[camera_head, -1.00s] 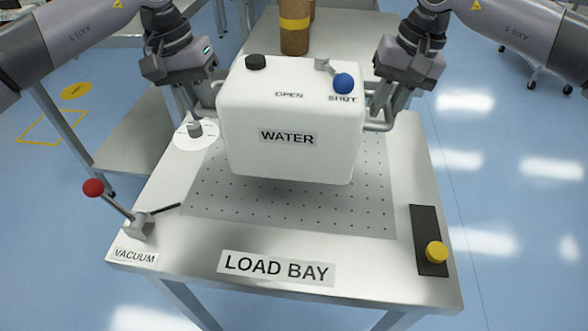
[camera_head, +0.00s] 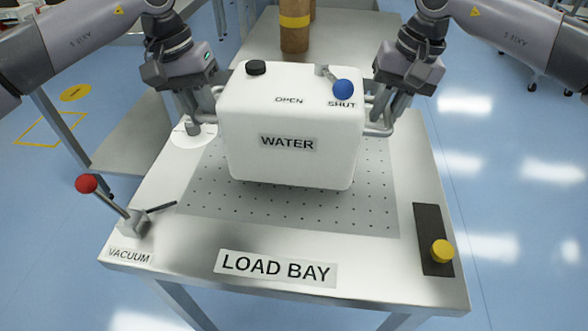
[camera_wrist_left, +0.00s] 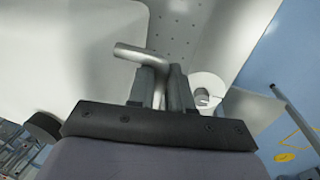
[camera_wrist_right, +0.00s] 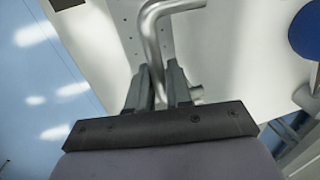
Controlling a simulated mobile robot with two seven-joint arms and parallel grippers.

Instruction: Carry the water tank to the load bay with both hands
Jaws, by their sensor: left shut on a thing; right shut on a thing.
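The white water tank (camera_head: 285,165) is upright over the perforated plate of the load bay (camera_head: 220,200). Whether its base touches the plate is hard to tell. It has a black cap, a blue-knobbed lever and the words OPEN and SHUT on top. My left gripper (camera_head: 205,118) is shut on the tank's left side handle (camera_wrist_left: 150,60). My right gripper (camera_head: 375,118) is shut on the right side handle (camera_wrist_right: 155,40). The tank also shows in the left wrist view (camera_wrist_left: 60,50) and the right wrist view (camera_wrist_right: 245,60).
A red-knobbed vacuum lever (camera_head: 87,184) stands at the table's left front. A yellow button (camera_head: 442,251) on a black plate is at the right front. A white disc (camera_head: 190,138) lies left of the tank. A brown cylinder (camera_head: 295,35) stands on the bench behind.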

